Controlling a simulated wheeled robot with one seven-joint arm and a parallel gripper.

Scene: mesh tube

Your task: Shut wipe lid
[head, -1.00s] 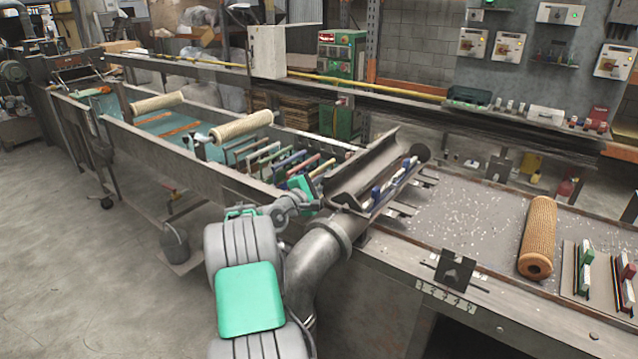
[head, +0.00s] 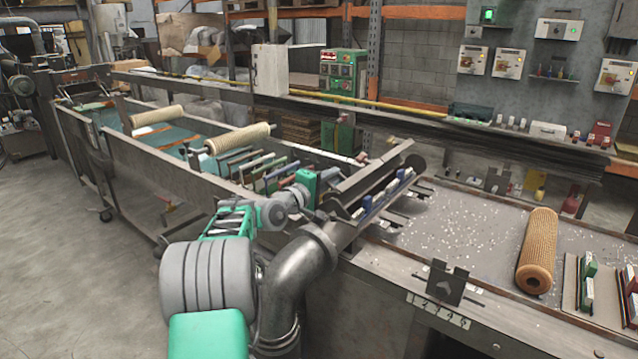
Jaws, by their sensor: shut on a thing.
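The wipe lid (head: 376,166) is a long grey trough-like shell at the top of the wipe housing, right of the vat's end. It stands tilted and open, with its inner side showing. Below it, a row of blue and white blocks (head: 384,196) lies along the housing's lower half, exposed. My gripper (head: 328,183) is at the lid's near left end, shut on the lid's edge. The fingertips are small and partly hidden by my green wrist, so the exact contact is unclear.
A big grey bent pipe (head: 300,275) rises close beside my arm. A long vat (head: 190,165) with mesh rollers and coloured slats lies to the left. An orange mesh tube (head: 538,252) lies on the speckled bench (head: 460,235) at right.

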